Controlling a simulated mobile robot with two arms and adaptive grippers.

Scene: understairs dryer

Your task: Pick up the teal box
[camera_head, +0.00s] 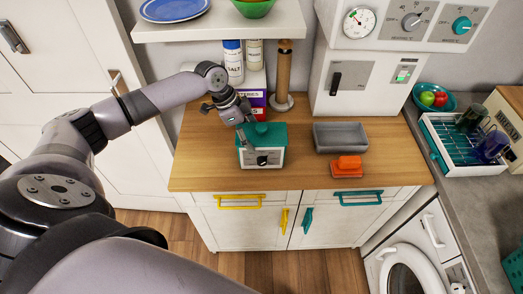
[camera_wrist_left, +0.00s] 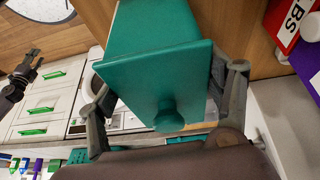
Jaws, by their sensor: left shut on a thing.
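The teal box (camera_head: 262,157) has a pale front with a dark latch or dial and a teal lid. It is upright at the worktop's front left; I cannot tell whether its base touches the wood. My left gripper (camera_head: 252,138) comes down from above and is shut on it. In the left wrist view the teal box (camera_wrist_left: 150,30) shows its lid and round knob, with the left gripper's fingers (camera_wrist_left: 168,105) on either side. A dark jointed shape at that view's left edge looks like my right gripper (camera_wrist_left: 18,85); its jaws are unclear.
A grey tray (camera_head: 340,138) and an orange object (camera_head: 346,165) lie to the right on the wooden worktop (camera_head: 205,165). Behind stand a purple box (camera_head: 257,100) and a wooden grinder (camera_head: 284,75). A shelf (camera_head: 220,25) hangs above. A dish rack (camera_head: 465,140) is far right.

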